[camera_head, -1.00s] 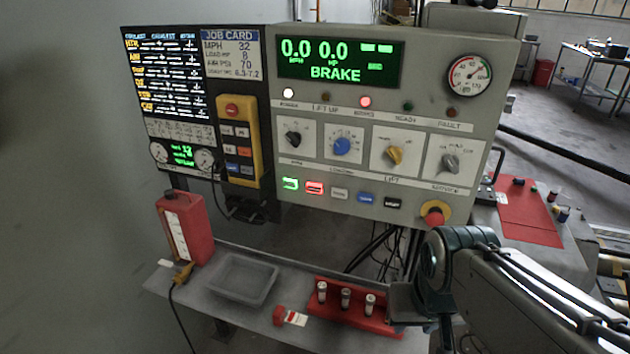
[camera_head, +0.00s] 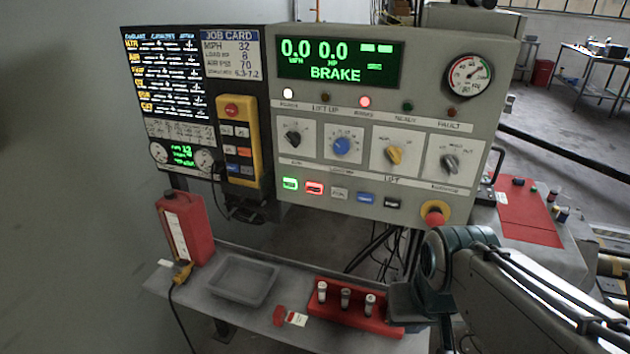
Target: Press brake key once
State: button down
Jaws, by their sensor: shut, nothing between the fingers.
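The grey control panel (camera_head: 358,180) carries a row of small keys below its knobs: a lit green key (camera_head: 290,184), a lit red key (camera_head: 314,188), a grey key (camera_head: 339,193), a blue key (camera_head: 365,198) and a black key (camera_head: 392,203). Their lettering is too small to read, so I cannot tell which is the brake key. The display (camera_head: 338,61) reads 0.0, 0.0 and BRAKE in green. My gripper (camera_head: 408,303), at the dark end of my folded arm, is low at the right, below the panel and apart from the keys. It is shut and empty; its fingertips are hard to make out.
A red mushroom button (camera_head: 434,213) sits at the panel's lower right corner. A yellow pendant (camera_head: 238,140) hangs at the left. On the shelf below are a red canister (camera_head: 186,228), a grey tray (camera_head: 244,280) and a red rack (camera_head: 352,318) of vials. Space before the keys is clear.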

aim_at(311, 188)
jog(key=z, duration=2.35)
jog(key=k, duration=0.7)
jog(key=u, duration=1.3)
